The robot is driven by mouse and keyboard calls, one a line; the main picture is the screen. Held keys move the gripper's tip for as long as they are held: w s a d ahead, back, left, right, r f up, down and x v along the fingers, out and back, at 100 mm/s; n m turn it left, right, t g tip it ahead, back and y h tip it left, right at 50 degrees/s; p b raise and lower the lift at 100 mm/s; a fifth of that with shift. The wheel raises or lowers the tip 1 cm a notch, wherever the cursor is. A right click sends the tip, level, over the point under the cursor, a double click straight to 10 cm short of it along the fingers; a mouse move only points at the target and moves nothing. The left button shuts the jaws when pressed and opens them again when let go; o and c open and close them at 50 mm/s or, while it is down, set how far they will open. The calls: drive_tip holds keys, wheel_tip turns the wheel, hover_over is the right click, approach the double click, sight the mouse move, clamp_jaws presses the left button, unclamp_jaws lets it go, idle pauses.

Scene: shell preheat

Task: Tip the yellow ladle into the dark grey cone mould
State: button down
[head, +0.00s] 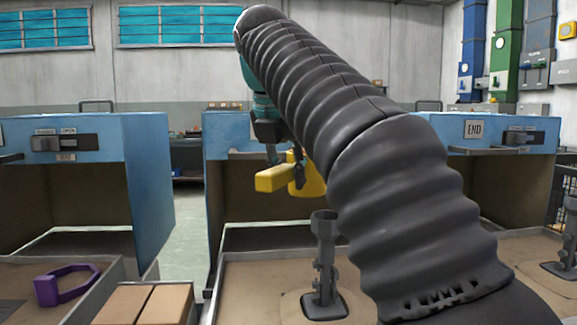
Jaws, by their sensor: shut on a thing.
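My gripper (284,156) is at the middle of the view, pointing down, shut on the yellow ladle (273,179). A blocky yellow part of the ladle shows at the left, and a rounded yellow part shows at the right, partly behind my arm. I cannot tell how far the ladle is tilted or what is inside it. A dark grey stand with a cup-like top, seemingly the cone mould (325,254), stands upright on the brown tray surface. It is lower in the picture than the ladle and a little to the right, apart from it.
A similar grey stand (568,243) is at the right edge. A purple ring with a block (66,285) lies in the left tray. Brown blocks (143,304) sit at front left. Blue open-fronted booths (150,180) stand behind. My dark arm covers much of the centre right.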

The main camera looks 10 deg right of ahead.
drive_tip(key=shift+f, duration=0.7)
drive_tip(key=shift+t+y, duration=0.3)
drive_tip(key=shift+y, duration=0.1)
drive_tip(key=shift+f+b, duration=0.1)
drive_tip(key=shift+b, duration=0.35)
drive_tip(key=shift+t+y+b, duration=0.3)
drive_tip(key=shift+y+b, duration=0.05)
drive_tip(key=shift+y, duration=0.05)
drive_tip(key=shift+a+m+y+b, duration=0.15)
drive_tip(key=shift+m+y+b, duration=0.15)
drive_tip(key=shift+b, duration=0.15)
drive_tip(key=shift+t+y+b, duration=0.4)
drive_tip(key=shift+t, duration=0.2)
drive_tip(key=shift+w+a+r+y+b, duration=0.1)
drive_tip(key=shift+r+y+b, duration=0.15)
drive_tip(key=shift+y+b, duration=0.15)
drive_tip(key=shift+f+m+t+y+b, duration=0.15)
drive_tip(key=shift+m+t+y+b, duration=0.45)
drive_tip(key=shift+t+y+b, duration=1.3)
idle(2.7)
